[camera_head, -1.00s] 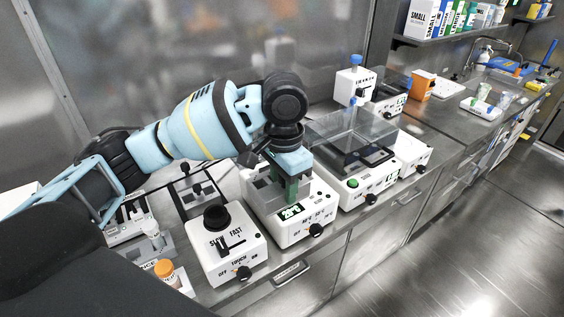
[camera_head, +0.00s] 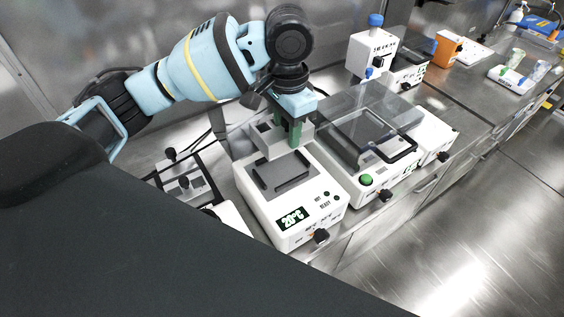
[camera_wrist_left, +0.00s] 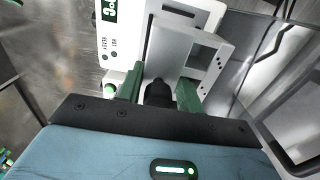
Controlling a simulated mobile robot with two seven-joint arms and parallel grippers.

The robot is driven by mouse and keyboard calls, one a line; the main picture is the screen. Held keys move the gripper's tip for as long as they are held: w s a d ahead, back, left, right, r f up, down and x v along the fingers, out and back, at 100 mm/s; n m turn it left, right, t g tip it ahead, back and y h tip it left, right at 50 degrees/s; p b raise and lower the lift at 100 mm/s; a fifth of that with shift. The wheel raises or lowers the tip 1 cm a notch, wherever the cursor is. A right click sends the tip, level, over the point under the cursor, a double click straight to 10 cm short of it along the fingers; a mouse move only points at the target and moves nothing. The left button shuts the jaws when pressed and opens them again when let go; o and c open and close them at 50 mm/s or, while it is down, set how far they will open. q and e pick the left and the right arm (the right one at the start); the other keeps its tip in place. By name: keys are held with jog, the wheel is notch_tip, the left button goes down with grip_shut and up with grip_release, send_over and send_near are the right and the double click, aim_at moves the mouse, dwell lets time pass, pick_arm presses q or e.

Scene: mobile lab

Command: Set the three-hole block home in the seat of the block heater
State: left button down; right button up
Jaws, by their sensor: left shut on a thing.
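The block heater (camera_head: 318,226) is a white box with a 20°C display on its front. Its dark, rimmed seat (camera_head: 285,173) shows uncovered on top. The grey three-hole block (camera_head: 268,145) is at the rear of the heater, behind the seat in the head view. My left gripper (camera_head: 294,133) has green fingers and is shut on this block. The left wrist view shows the green fingers (camera_wrist_left: 158,93) with a dark part between them and the light grey block beyond. Whether the block touches the heater's rear is unclear. My right gripper is not in view.
A device with a clear lid (camera_head: 365,110) and a green knob stands close to the right of the heater. A device with dark clamps (camera_head: 183,182) is to the left. A white box with a blue-capped item (camera_head: 372,50) stands farther back.

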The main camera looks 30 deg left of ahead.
aim_at(287, 146)
pick_arm(q)
jog(key=shift+s, duration=0.1)
notch_tip(287, 146, down, 4)
jog(key=shift+f, duration=0.45)
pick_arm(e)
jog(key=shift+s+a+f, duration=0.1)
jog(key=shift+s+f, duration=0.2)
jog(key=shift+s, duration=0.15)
pick_arm(q)
notch_tip(287, 146, down, 4)
jog(key=shift+f+b, duration=0.1)
jog(key=shift+b, duration=0.4)
jog(key=shift+f, duration=0.3)
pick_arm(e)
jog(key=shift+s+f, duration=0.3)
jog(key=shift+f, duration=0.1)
pick_arm(q)
jog(key=shift+f, duration=0.1)
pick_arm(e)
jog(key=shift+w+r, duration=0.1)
pick_arm(q)
jog(key=c, duration=0.9)
grip_release()
jog(key=shift+f, duration=0.1)
